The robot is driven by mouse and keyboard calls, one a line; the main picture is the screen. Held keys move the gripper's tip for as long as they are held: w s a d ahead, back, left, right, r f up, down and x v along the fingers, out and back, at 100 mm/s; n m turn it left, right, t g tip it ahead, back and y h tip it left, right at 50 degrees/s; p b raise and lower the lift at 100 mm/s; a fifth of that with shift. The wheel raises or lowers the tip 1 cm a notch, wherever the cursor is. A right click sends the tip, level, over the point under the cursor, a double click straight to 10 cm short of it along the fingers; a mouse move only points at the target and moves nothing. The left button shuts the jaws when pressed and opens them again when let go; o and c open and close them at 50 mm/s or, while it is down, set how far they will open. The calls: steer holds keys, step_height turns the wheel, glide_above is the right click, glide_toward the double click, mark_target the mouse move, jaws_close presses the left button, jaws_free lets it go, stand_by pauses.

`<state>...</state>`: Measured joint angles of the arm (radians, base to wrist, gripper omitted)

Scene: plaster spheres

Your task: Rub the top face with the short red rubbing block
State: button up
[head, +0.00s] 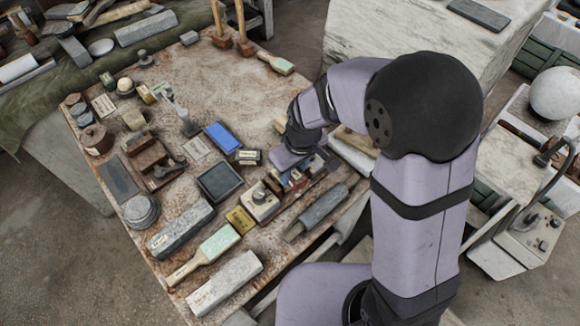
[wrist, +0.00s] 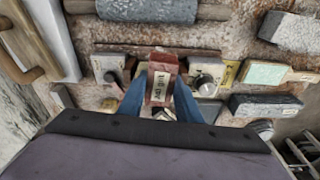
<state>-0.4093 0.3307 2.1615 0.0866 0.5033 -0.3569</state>
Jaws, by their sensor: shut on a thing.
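My gripper (wrist: 158,104) is shut on a short red rubbing block (wrist: 162,72), with a blue finger on each side of it. The block carries a pale label with dark lettering and points away from the wrist camera. In the head view my gripper (head: 287,178) is low over the right part of the workbench, and my arm covers much of it. Below the block is a metal fixture with round knobs (wrist: 207,82); the fixture also shows in the head view (head: 260,204). I cannot tell whether the block touches anything, nor which surface is the top face.
A dark cylinder (head: 322,207) and a grey stone bar (head: 181,228) lie near the fixture. A green-faced brush (head: 218,243), a blue block (head: 222,137) and a dark square tray (head: 220,181) crowd the bench. The bench's back middle is clearer. A white sphere (head: 555,93) stands far right.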

steer(key=shift+w+a, duration=0.1)
steer(key=shift+w+a, duration=0.55)
steer(key=shift+w, duration=0.05)
steer(key=shift+w, duration=0.1)
steer(key=shift+w+a+p, duration=0.4)
steer(key=shift+w+a, duration=0.3)
steer(key=shift+w, duration=0.1)
steer(key=shift+r, duration=0.1)
steer(key=shift+s+d+r+p, duration=0.55)
steer(key=shift+s+d+r, duration=0.15)
steer(key=shift+s, duration=0.1)
steer(key=shift+f, duration=0.1)
